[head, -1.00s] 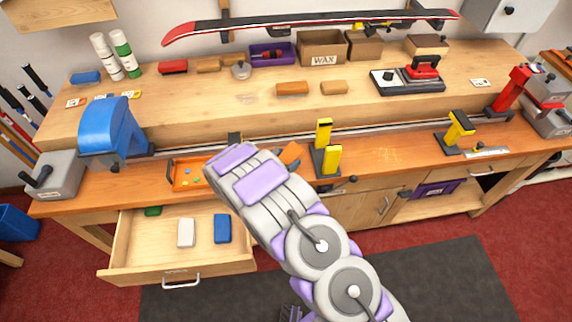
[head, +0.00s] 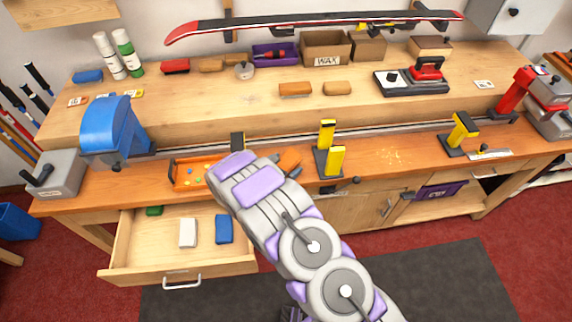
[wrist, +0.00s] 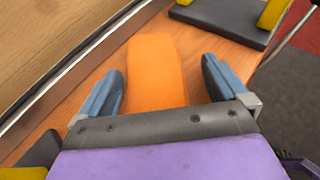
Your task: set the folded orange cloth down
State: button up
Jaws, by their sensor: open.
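The folded orange cloth (wrist: 156,60) is a flat, narrow strip in the wrist view, between the two blue-grey fingers of my gripper (wrist: 162,70). The fingers are apart, with a gap between each finger and the cloth's sides. The cloth appears to lie on the orange-brown bench strip (wrist: 200,50); its near end is hidden behind my gripper's dark front edge.
Yellow-and-black clamp posts (head: 336,160) stand right of the cloth. An orange tray (head: 182,176) lies to the left. A metal rail and the raised wooden step run behind. Below, an open drawer (head: 180,267) holds blocks. Faint yellow flecks (head: 391,157) mark the clear bench rightward.

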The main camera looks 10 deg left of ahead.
jog(key=p+v, duration=0.2)
jog(key=v, duration=1)
jog(key=shift+w+a+f, duration=0.1)
jog(key=shift+w+a, duration=0.05)
jog(key=s+d+r+m+g+h, duration=0.1)
jog(key=d+r+m+g+h, duration=0.2)
jog(key=d+r+m, duration=0.55)
jog(key=d+r+m+g+h, duration=0.2)
jog(key=d+r+m+g, duration=0.2)
jog(key=d+r, duration=0.8)
jog(key=s+d+r+m+g+y, duration=0.1)
jog(key=s+d+r+m+g, duration=0.15)
jog(key=s+d, duration=0.3)
jog(key=s+d+r+m+g, duration=0.1)
jog(key=s+d+m+g, duration=0.1)
jog(key=s+d+m, duration=0.4)
jog(key=s+r+m+g+y, duration=0.1)
jog(key=s+m+y, duration=0.3)
jog(key=s, duration=0.7)
jog(key=s+a+r+m+g+y, duration=0.1)
jog(key=s+r+m+y, duration=0.3)
jog(key=s, duration=0.7)
jog(key=shift+r+m+y, duration=0.15)
jog(key=shift+m+y, duration=0.55)
jog(key=shift+y, duration=0.3)
